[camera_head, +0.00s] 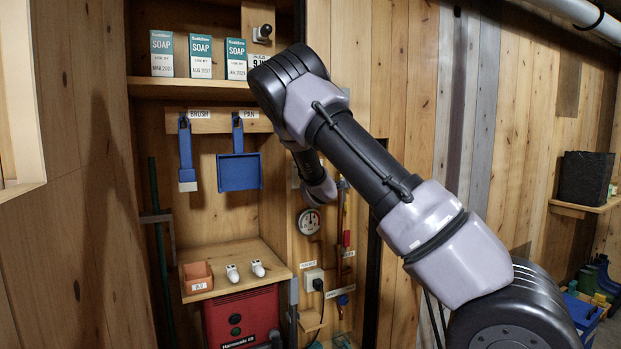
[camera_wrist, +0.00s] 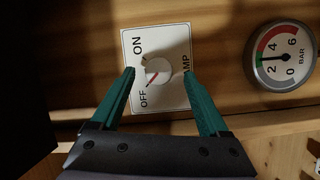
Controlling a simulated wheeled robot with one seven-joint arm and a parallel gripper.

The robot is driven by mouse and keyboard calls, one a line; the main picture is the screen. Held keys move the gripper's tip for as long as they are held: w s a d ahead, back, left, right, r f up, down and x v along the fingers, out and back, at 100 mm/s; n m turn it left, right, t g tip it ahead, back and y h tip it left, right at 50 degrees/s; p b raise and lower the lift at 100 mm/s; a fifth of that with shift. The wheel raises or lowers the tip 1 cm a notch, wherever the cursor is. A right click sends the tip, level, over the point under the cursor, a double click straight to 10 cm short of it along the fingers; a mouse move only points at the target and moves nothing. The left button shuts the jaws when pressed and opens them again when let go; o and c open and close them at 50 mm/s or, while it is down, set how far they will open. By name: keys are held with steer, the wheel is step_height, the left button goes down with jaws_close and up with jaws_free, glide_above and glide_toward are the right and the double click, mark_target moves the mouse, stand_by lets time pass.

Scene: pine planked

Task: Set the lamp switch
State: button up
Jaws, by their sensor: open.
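The lamp switch is a white plate (camera_wrist: 172,37) with a round white knob (camera_wrist: 160,69) in the wrist view. The plate is marked ON at upper left, OFF at lower left and LAMP, partly covered, at right. The knob's red mark points down-left, towards OFF. My gripper (camera_wrist: 159,72) is open, its teal fingers reaching up on either side of the knob, with space between them and it. The fingers overlap the plate's edges in the picture; I cannot tell if they touch it. In the head view my arm hides the switch and the fingers.
A pressure gauge (camera_wrist: 280,56) is on the wall right of the switch; it also shows in the head view (camera_head: 309,221). A blue dustpan (camera_head: 239,172) and brush hang left of my arm. A shelf (camera_head: 190,88) holds soap boxes. Pipes and a plug are below the gauge.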

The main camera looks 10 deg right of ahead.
steer(key=s, duration=0.8)
steer(key=shift+s+a, duration=0.3)
steer(key=shift+s, duration=0.05)
steer(key=shift+r, duration=0.1)
steer(key=s+d+r+m+g, duration=0.1)
steer(key=s+d+m+g, duration=0.5)
steer(key=s+d+m, duration=0.4)
steer(key=s+a+r+m+g+y, duration=0.1)
steer(key=s+r+m, duration=0.1)
steer(key=s, duration=0.8)
steer(key=s+a+r+m+g+y, duration=0.1)
steer(key=s+r+m+g, duration=0.1)
steer(key=s, duration=0.9)
steer(key=s+r+m+g+y, duration=0.1)
steer(key=s+r+m, duration=0.3)
steer(key=s, duration=0.7)
steer(key=shift+s+a+m+g, duration=0.15)
steer(key=shift+a+m+g, duration=0.2)
steer(key=shift+m, duration=0.25)
